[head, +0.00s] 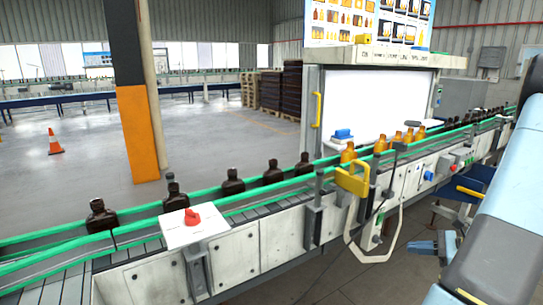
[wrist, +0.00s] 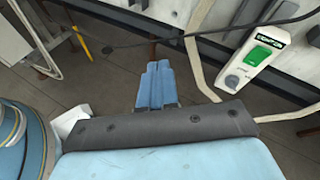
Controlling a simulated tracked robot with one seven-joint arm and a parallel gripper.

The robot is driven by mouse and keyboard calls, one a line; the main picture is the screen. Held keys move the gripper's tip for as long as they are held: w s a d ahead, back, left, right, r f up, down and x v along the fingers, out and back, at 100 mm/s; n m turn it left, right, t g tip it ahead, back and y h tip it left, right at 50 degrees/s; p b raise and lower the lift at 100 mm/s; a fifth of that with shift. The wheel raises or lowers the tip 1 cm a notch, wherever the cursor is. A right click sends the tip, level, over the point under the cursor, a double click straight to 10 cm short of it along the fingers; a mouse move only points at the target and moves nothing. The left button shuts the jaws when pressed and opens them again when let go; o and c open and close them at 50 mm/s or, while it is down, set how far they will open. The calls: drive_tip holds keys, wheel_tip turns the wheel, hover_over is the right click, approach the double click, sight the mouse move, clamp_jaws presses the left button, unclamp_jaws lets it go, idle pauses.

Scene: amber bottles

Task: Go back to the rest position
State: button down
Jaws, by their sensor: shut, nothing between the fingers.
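My gripper (head: 415,246) is low in the right part of the head view, below and in front of the conveyor's side. In the wrist view its blue fingers (wrist: 157,82) are together, with nothing seen between them. Dark amber bottles (head: 272,172) stand upright in a row on the conveyor (head: 60,284) between green rails. Lighter orange bottles (head: 348,153) stand farther right along it. My gripper is apart from all of them.
A grey control box with a green switch (wrist: 262,52) and a looping cable are close to my gripper. A yellow bracket (head: 352,181) juts out. Floor is open below.

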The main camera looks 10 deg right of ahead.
drive_tip(key=s+a+r+n+g+h, duration=0.15)
drive_tip(key=a+r+n+g, duration=0.25)
drive_tip(key=a+r+n, duration=0.4)
drive_tip(key=a+r+n+g+h, duration=0.35)
drive_tip(key=a+r, duration=0.25)
drive_tip(key=a, duration=0.5)
drive_tip(key=s+a+r+n+t+h, duration=0.4)
drive_tip(key=s+a+r+n+h, duration=0.1)
drive_tip(key=s+a+r+n, duration=0.4)
drive_tip(key=shift+s+a+r+n+h, duration=0.4)
drive_tip(key=shift+s+r+n, duration=0.95)
drive_tip(key=shift+r, duration=0.55)
